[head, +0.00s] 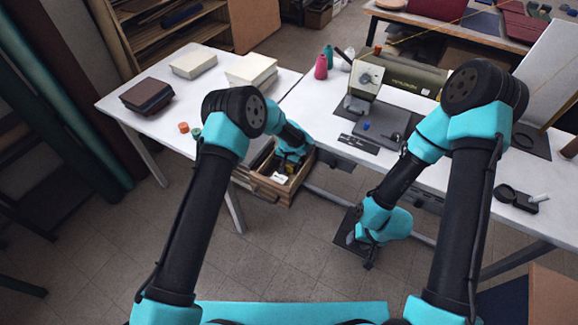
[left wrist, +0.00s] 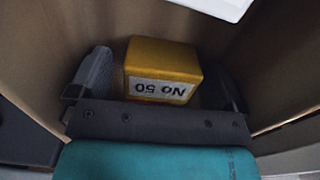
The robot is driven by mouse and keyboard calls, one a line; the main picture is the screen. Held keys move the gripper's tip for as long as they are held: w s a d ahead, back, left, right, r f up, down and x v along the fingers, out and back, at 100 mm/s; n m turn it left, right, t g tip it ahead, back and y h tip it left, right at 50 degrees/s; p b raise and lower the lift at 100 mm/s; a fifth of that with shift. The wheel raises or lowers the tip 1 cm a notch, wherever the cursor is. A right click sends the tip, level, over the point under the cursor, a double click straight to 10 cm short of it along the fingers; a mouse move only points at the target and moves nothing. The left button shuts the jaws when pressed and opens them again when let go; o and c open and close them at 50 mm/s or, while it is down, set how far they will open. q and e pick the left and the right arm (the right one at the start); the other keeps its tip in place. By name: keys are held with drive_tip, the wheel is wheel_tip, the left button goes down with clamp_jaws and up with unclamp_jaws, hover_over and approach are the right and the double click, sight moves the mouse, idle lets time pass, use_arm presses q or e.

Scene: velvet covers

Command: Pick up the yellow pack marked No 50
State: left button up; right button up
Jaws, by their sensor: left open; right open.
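The yellow pack marked No 50 (left wrist: 163,60) shows in the left wrist view, with its white label upside down in the picture. It lies inside the wooden drawer (head: 259,187), which stands open below the table. My left gripper (left wrist: 160,88) is open inside the drawer, with one finger on each side of the pack. I cannot tell whether the fingers touch it. In the head view my left gripper (head: 287,168) is partly hidden by the arm and drawer walls. My right gripper (head: 366,252) is low in front of the table, away from the drawer.
The drawer's walls stand close around my left gripper. A white card (head: 279,178) shows at the drawer. Above, the white table (head: 230,119) holds a brown stack (head: 146,95), two pale stacks, small spools and a machine (head: 368,77).

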use_arm(q)
drive_tip(key=shift+f, duration=0.4)
drive_tip(key=c, duration=1)
drive_tip(key=shift+r, duration=0.1)
wheel_tip(320, 180, up, 10)
drive_tip(key=shift+f, duration=0.1)
idle(0.6)
